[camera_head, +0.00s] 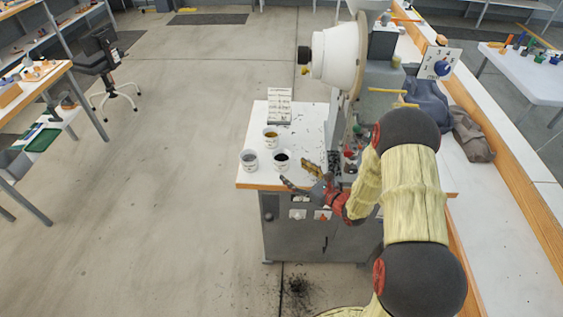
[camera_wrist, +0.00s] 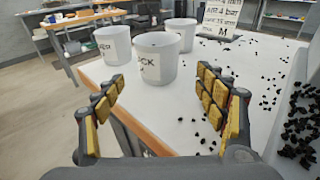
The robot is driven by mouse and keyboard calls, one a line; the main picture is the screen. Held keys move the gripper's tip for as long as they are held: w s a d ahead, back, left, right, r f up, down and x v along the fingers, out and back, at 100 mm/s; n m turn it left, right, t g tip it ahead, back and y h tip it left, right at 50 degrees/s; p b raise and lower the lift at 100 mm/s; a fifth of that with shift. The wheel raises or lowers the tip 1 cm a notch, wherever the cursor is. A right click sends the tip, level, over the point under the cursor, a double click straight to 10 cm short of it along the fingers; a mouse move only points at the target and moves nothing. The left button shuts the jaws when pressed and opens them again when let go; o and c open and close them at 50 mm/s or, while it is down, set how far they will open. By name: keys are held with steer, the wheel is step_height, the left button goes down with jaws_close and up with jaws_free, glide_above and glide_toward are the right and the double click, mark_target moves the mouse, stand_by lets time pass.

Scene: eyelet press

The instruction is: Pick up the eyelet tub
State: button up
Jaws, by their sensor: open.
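Three white tubs stand upright on the white top of the press cabinet. The nearest tub to my gripper holds dark contents (camera_head: 282,168), and its label in the wrist view (camera_wrist: 155,68) ends in "CK". A tub with grey contents (camera_head: 249,167) stands to its left, and it also shows in the wrist view (camera_wrist: 114,48). A tub with yellowish contents (camera_head: 270,145) stands behind, also in the wrist view (camera_wrist: 180,32). My gripper (camera_head: 297,173) is open and empty, its fingers pointing at the dark tub, which lies ahead between them, apart from both.
The large press (camera_head: 336,55) rises behind and right of the tubs. A lettered sign card (camera_head: 279,105) stands behind them. Small black pieces (camera_wrist: 262,80) lie scattered on the top's right side. The wooden front edge (camera_wrist: 140,125) runs close by my left finger.

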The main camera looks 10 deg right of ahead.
mark_target(287, 166)
steer(key=x, duration=0.2)
steer(key=b+x, duration=0.1)
steer(key=x, duration=0.2)
steer(key=shift+w+a+r, duration=0.1)
steer(key=shift+r, duration=0.2)
steer(key=c, duration=1.3)
steer(key=shift+r, duration=0.1)
